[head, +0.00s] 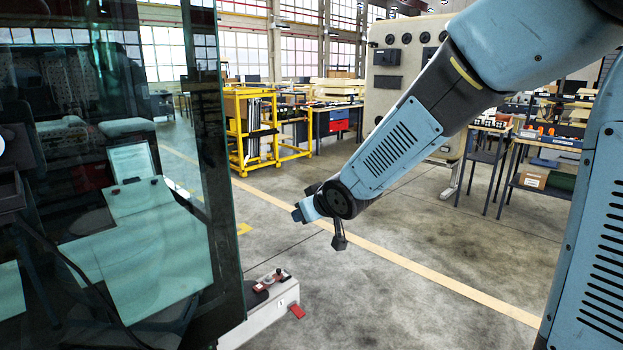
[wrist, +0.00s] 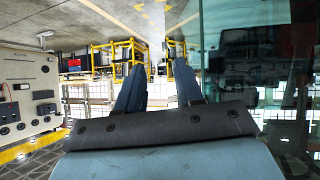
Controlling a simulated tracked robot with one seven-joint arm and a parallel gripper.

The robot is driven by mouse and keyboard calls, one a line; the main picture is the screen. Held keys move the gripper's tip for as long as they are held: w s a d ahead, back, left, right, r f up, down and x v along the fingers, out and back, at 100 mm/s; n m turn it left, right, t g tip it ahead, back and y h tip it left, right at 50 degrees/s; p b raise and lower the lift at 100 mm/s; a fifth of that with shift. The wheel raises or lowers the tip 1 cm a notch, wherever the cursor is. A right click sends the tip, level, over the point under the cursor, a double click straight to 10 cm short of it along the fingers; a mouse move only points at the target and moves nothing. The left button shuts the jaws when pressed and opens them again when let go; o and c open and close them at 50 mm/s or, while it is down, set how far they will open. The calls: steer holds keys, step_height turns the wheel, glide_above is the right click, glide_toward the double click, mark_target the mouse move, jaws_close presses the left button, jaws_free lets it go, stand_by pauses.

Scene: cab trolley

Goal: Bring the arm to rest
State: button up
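My arm (head: 400,150) reaches from the upper right down to the middle of the head view. Its end hangs in free air above the floor, to the right of the glass cab. My gripper shows in the wrist view (wrist: 159,66) with its two dark blue fingers apart. I see nothing held between them. In the head view the fingers cannot be made out clearly at the arm's end. The arm appears to touch nothing.
The glass-walled cab (head: 205,170) fills the left side. A low pale unit with red parts (head: 265,312) stands at its foot. Yellow trolleys (head: 262,130), a grey control cabinet (head: 395,95) and workbenches stand farther back. The concrete floor (head: 400,290) between is clear.

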steer(key=s+d+r+m+g+h, duration=0.1)
steer(key=s+d+r+m+h, duration=0.15)
steer(key=s+d, duration=0.4)
steer(key=s+d+r+m+h, duration=0.2)
steer(key=s+d+r, duration=0.15)
steer(key=d, duration=0.65)
steer(key=s+d+r+m+g, duration=0.1)
steer(key=s+d, duration=0.3)
steer(key=s, duration=0.3)
steer(key=s+d+m+g, duration=0.2)
steer(key=s+d, duration=0.2)
steer(key=s, duration=0.4)
steer(key=shift+r+h, duration=0.4)
steer(key=shift+h, duration=0.05)
steer(key=shift+w, duration=0.1)
